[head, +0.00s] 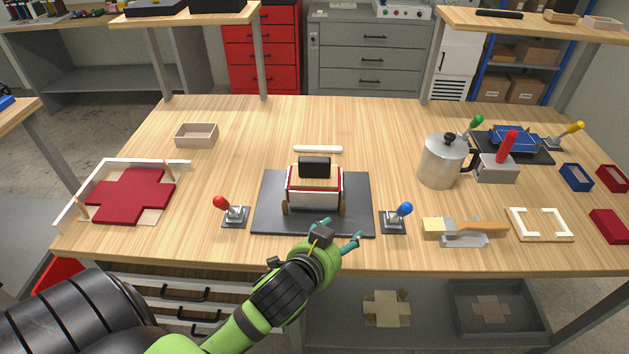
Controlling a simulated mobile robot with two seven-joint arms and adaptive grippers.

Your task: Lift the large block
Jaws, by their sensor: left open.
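The large block (313,181) is a light wooden block with a black handle (314,165) on top. It sits inside a red and white box form in the middle of a dark grey base plate (273,197). Only its upper part shows; the form's walls hide the rest. My left gripper (340,232) is open and empty at the front edge of the plate, in front and slightly right of the block, apart from it. My right gripper is not in view.
Red-knobbed (233,213) and blue-knobbed (396,216) levers flank the plate. A red cross-shaped blank (131,195) lies in a white-edged tray at left. A metal pot (440,162), a brush (467,229) and a cream frame (539,223) stand at right. The table's back middle is mostly clear.

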